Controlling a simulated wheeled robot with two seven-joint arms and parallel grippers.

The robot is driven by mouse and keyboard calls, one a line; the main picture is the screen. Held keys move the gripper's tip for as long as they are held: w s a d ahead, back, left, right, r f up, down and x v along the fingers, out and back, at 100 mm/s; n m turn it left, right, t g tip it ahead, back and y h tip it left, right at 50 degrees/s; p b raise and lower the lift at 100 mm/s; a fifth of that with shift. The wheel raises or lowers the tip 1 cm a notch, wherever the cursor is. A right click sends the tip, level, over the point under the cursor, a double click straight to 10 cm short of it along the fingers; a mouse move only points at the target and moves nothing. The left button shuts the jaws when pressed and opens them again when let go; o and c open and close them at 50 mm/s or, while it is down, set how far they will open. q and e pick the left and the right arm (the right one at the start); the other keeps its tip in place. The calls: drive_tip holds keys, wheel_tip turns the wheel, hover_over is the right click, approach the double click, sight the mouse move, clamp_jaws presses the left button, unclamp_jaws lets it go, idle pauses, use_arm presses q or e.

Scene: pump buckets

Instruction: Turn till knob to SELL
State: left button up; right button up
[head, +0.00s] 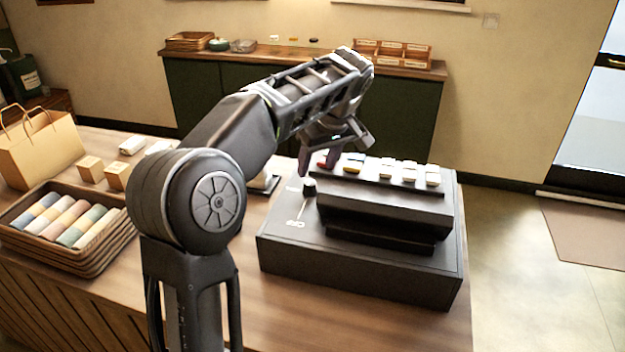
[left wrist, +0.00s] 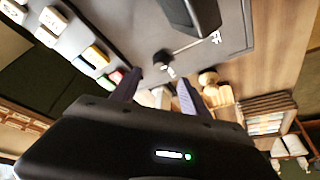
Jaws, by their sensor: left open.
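The black till (head: 360,268) stands on the wooden counter, with several coloured and white keys on its raised part. Its small black knob (head: 309,188) stands on the left of the top. A white line runs from the knob toward the OFF marking (head: 296,224); another marking beside the knob is too small to read. The knob also shows in the left wrist view (left wrist: 163,58). My left gripper (head: 316,166) is open and empty just above and behind the knob. In the wrist view the knob lies just beyond the gap between its fingertips. My right gripper is out of view.
A wicker tray (head: 105,246) of coloured rolls, small wooden boxes (head: 90,168) and a paper bag (head: 42,148) stand on the left of the counter. The till's raised key block (head: 385,205) is close right of the knob. Counter in front of the till is clear.

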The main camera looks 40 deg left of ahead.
sight(310, 183)
use_arm(q)
drive_tip(key=p+x, duration=0.1)
drive_tip(key=x, duration=0.6)
drive_tip(key=shift+f, duration=0.25)
drive_tip(key=shift+c, duration=0.4)
clamp_jaws()
